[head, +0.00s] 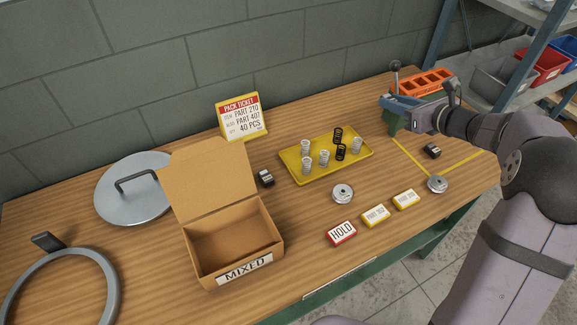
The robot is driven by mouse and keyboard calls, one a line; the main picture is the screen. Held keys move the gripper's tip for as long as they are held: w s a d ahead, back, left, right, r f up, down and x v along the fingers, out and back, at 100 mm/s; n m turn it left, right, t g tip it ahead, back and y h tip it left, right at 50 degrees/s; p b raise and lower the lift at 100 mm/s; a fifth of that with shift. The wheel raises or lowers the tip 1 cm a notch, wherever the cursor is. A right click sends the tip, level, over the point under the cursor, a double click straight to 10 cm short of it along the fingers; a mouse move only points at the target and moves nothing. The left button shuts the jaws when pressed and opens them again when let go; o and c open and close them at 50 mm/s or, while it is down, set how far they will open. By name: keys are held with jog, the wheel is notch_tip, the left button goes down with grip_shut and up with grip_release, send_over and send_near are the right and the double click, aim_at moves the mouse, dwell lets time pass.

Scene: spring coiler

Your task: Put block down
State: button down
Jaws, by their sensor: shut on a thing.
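My gripper (414,118) is at the back right of the table, at the end of my arm reaching in from the right. It is shut on a block. The held block is mostly hidden and I cannot make out its face. The gripper overlaps a green and blue bench device (393,122) with a ball-topped lever; I cannot tell whether they touch. Lying in a row near the front edge are a red HOLD block (342,233), a yellow PART block (376,215) and another yellow PART block (406,199).
A yellow tray (300,177) holds several springs. An open box (211,255) marked MIXED, a lid (135,188), a ring (22,283), a PACK TICKET sign (240,117), an orange rack (420,82), metal discs (343,193) and small dark pieces (432,151) stand around.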

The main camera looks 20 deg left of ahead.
jog(key=s+a+n+g+y+b, duration=0.1)
jog(key=s+a+n+b, duration=0.1)
jog(key=a, duration=0.6)
jog(key=n+g+y+b, duration=0.3)
jog(key=n+g+b, duration=0.1)
jog(key=n+g, duration=0.35)
send_over(289, 203)
notch_tip(289, 203, down, 7)
jog(key=shift+m+g, duration=0.25)
jog(key=shift+g, duration=0.2)
jog(key=shift+w+f, duration=0.1)
jog(key=shift+f, duration=5.05)
jog(key=shift+f, duration=0.2)
jog(key=c, duration=1.5)
grip_release()
